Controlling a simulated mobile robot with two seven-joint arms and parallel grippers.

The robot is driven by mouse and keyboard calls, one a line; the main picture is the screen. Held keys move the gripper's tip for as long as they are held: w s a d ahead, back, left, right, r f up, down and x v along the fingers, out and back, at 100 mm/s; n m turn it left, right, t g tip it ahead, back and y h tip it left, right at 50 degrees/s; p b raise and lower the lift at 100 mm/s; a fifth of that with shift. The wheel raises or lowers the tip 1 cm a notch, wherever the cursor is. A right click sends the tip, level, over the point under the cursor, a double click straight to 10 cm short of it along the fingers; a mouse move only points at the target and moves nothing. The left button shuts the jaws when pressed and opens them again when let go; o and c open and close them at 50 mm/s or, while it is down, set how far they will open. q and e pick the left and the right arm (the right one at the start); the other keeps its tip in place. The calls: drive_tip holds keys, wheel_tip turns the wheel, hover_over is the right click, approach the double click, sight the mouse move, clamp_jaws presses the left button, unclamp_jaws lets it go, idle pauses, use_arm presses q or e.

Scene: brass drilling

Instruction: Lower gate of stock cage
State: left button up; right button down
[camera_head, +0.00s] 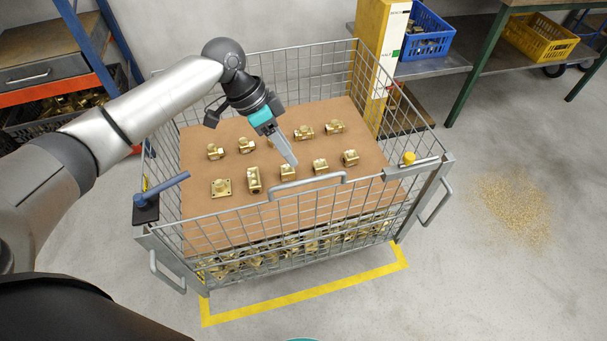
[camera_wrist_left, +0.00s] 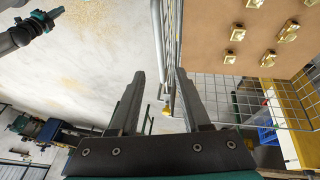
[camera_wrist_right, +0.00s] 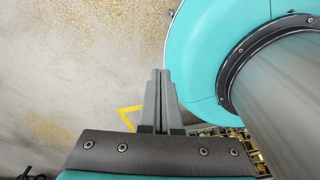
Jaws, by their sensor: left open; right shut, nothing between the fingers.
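The wire stock cage (camera_head: 270,50) stands on the floor, with its front gate (camera_head: 320,205) upright. A grey bar handle (camera_head: 308,181) sits on the gate's top edge. A yellow knob (camera_head: 408,158) is at the gate's right end, and a blue lever (camera_head: 165,188) is at the left. My left gripper (camera_head: 290,160) is open and points down near the handle; I cannot tell whether it touches. In the left wrist view, the gate's edge (camera_wrist_left: 171,45) appears beyond and between the open fingers (camera_wrist_left: 163,85). My right gripper (camera_wrist_right: 157,75) is shut and empty, outside the head view.
Brass fittings (camera_head: 254,178) stand on a brown sheet (camera_head: 205,165) inside the cage, with more below. A yellow post (camera_head: 375,70) and a bench with a blue crate (camera_head: 427,30) stand behind. Yellow floor tape (camera_head: 300,296) borders the front. Brass chips (camera_head: 515,207) lie at right.

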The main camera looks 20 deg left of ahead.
use_arm(q)
drive_tip(key=b+x, duration=0.2)
drive_tip(key=x, duration=0.5)
drive_tip(key=shift+d+f, duration=0.1)
drive_tip(key=shift+f, duration=0.3)
drive_tip(key=shift+d+f, duration=0.2)
drive_tip(key=shift+f, duration=0.15)
use_arm(e)
drive_tip(key=shift+t, duration=0.3)
drive_tip(key=w+d+f, duration=0.2)
drive_tip(key=w, duration=0.1)
drive_tip(key=shift+f, duration=0.1)
drive_tip(key=shift+s, duration=0.1)
use_arm(q)
clamp_jaws()
use_arm(e)
drive_tip(key=shift+s+a, duration=0.1)
drive_tip(key=shift+s, duration=0.15)
